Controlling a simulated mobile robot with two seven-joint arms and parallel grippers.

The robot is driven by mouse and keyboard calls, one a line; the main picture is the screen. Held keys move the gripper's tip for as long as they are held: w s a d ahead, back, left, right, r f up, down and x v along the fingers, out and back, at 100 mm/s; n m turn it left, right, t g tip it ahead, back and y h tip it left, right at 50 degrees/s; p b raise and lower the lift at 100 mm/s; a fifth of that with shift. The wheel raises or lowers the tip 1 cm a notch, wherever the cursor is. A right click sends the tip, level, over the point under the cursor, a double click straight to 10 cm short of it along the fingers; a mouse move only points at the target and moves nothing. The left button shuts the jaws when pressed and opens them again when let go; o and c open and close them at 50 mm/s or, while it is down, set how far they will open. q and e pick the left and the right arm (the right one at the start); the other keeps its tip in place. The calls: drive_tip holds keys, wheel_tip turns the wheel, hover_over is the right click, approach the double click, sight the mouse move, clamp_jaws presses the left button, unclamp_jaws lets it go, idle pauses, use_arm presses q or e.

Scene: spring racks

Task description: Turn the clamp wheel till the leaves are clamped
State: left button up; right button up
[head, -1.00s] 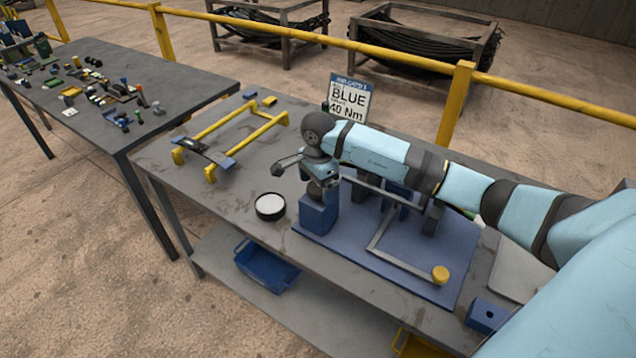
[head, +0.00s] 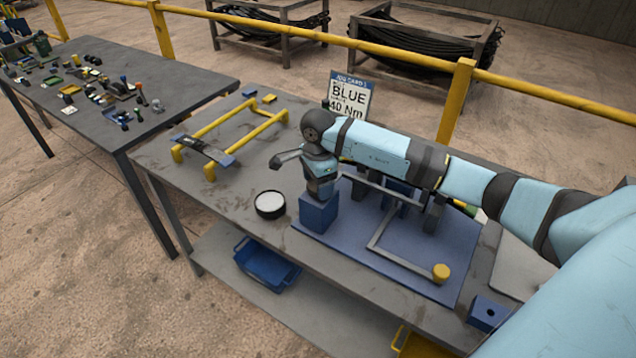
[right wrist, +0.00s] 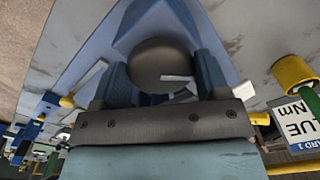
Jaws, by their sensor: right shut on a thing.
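My right gripper (head: 320,192) points down at a blue block (head: 318,214) on the left front corner of the blue fixture plate (head: 455,262). In the right wrist view, its two blue fingers (right wrist: 163,68) are shut on a dark round wheel (right wrist: 160,60), with a pale mark on its face. The wheel is hidden by the gripper in the head view. My right arm covers much of the fixture, so I cannot tell whether leaves lie in the clamp. A dark leaf-like strip (head: 203,150) lies across a yellow rack (head: 245,143) on the left. My left gripper is out of view.
A grey bar with a yellow knob (head: 441,272) crosses the fixture. A round white-topped dish (head: 270,204) stands left of the block. A sign (head: 350,97) reads BLUE, 40 Nm. A blue bin (head: 266,263) sits on the lower shelf. Small parts cover the left table (head: 185,85).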

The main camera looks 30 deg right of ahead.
drive_tip(key=m+b, duration=0.1)
drive_tip(key=m, duration=0.4)
drive_tip(key=shift+f+b, duration=0.1)
drive_tip(key=shift+b, duration=0.25)
drive_tip(key=m, duration=0.3)
drive_tip(key=shift+w+d+b, duration=0.1)
drive_tip(key=shift+b, duration=0.2)
drive_tip(key=shift+m, duration=0.6)
drive_tip(key=o, duration=0.9)
wheel_tip(320, 180, up, 14)
drive_tip(key=shift+b, duration=0.85)
